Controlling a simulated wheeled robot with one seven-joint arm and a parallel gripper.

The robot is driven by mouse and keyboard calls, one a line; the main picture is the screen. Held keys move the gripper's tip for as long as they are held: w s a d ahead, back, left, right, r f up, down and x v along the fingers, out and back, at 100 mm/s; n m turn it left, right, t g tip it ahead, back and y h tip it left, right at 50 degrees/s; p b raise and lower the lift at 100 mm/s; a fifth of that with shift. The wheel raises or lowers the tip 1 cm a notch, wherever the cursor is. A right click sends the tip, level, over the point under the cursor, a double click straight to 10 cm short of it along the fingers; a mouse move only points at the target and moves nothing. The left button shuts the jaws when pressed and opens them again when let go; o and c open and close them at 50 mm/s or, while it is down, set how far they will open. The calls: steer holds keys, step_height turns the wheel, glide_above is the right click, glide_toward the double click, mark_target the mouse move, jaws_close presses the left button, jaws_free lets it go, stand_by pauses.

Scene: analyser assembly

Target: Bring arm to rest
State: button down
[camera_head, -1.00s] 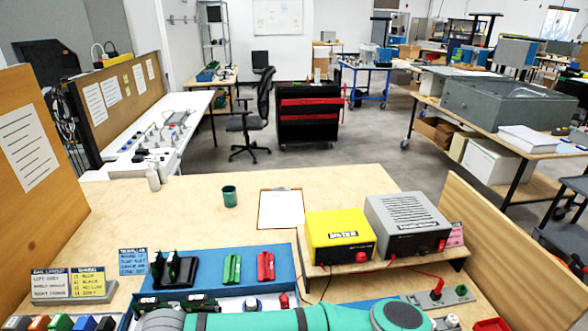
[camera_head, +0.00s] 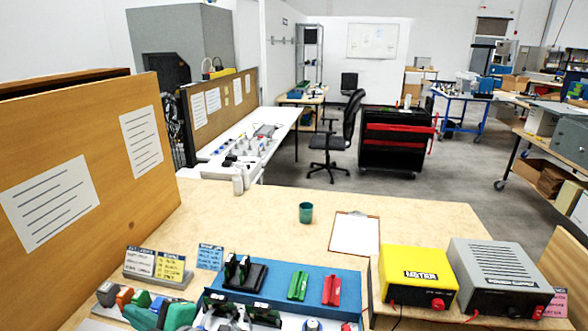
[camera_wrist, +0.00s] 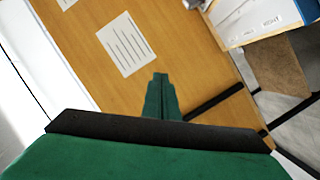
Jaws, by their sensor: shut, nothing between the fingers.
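In the wrist view my gripper (camera_wrist: 160,82) shows as two slim green fingers pressed together with nothing between them. They point at a wooden panel (camera_wrist: 190,60) that carries a white printed sheet (camera_wrist: 127,44). I cannot tell the gap between the fingertips and the panel. In the head view the gripper cannot be made out. Teal-green shapes at the lower edge, by the small coloured parts, may be part of my arm, but I cannot tell.
The wooden panel (camera_head: 90,165) stands along the bench's left side. A blue tray (camera_head: 350,288) holds green and red parts. The bench's middle is clear.

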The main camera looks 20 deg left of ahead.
steer(key=w+d+m+t, duration=0.8)
steer(key=m+t, duration=0.2)
steer(key=m, duration=0.2)
steer(key=w+d+f+m+t+h, duration=0.2)
steer(key=d+f+m+t+h, duration=0.45)
steer(key=d+f+m, duration=0.6)
steer(key=s+d+f+m+h, duration=0.1)
steer(key=s+d+f+h, duration=0.25)
steer(key=d, duration=0.35)
steer(key=s+d+f+m+h, duration=0.25)
steer(key=s+d+f, duration=0.2)
steer(key=d, duration=0.25)
steer(key=s+d+f+g+h, duration=0.1)
steer(key=s+d+g+h, duration=0.1)
steer(key=s+d, duration=1.1)
steer(key=shift+s+d+f+n+h, duration=0.15)
steer(key=shift+s+f+n+h, duration=0.2)
steer(key=shift+s+h, duration=0.65)
